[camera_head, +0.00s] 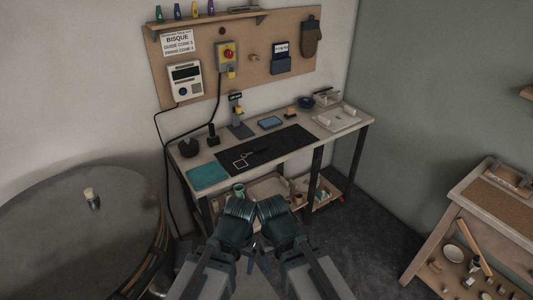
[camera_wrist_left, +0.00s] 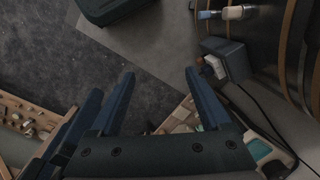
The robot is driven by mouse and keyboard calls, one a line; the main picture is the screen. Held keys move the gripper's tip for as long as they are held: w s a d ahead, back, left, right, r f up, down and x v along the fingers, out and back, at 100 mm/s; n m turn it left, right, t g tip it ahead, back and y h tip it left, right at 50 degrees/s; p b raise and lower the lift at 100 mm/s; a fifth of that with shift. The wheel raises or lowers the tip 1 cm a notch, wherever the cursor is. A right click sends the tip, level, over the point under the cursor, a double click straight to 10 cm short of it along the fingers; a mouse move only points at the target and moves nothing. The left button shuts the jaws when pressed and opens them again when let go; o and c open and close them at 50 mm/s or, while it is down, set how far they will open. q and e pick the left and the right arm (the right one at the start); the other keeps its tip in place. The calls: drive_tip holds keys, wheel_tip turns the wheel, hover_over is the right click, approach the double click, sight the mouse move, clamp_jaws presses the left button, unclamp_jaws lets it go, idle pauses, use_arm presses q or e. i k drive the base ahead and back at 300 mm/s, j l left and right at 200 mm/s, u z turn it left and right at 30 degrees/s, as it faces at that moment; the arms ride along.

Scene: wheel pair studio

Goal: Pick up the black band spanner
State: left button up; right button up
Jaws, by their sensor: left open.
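A small dark tool, perhaps the black band spanner (camera_head: 260,151), lies on the black mat (camera_head: 285,143) on the long workbench. It is dark on dark, so its outline is hard to make out. My left gripper (camera_head: 251,262) is low in the head view, well in front of the bench and away from the tool. In the left wrist view, my left gripper (camera_wrist_left: 159,75) has its two blue fingers wide apart with nothing between them. My right gripper is beside the left one, mostly hidden behind its own wrist. No spanner can be made out in the left wrist view.
A round table (camera_head: 60,235) stands left, a wooden side table (camera_head: 490,215) right. Under the bench is a shelf with loose items.

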sight(255, 150)
drive_tip(key=i+l+u, duration=0.15)
drive_tip(key=i+l, duration=0.15)
drive_tip(key=i, duration=0.3)
drive_tip(key=i+l+u, duration=0.1)
drive_tip(key=i+l, duration=0.25)
drive_tip(key=i, duration=0.2)
drive_tip(key=i+l+u, duration=0.15)
drive_tip(key=i+l, duration=0.25)
drive_tip(key=i, duration=0.15)
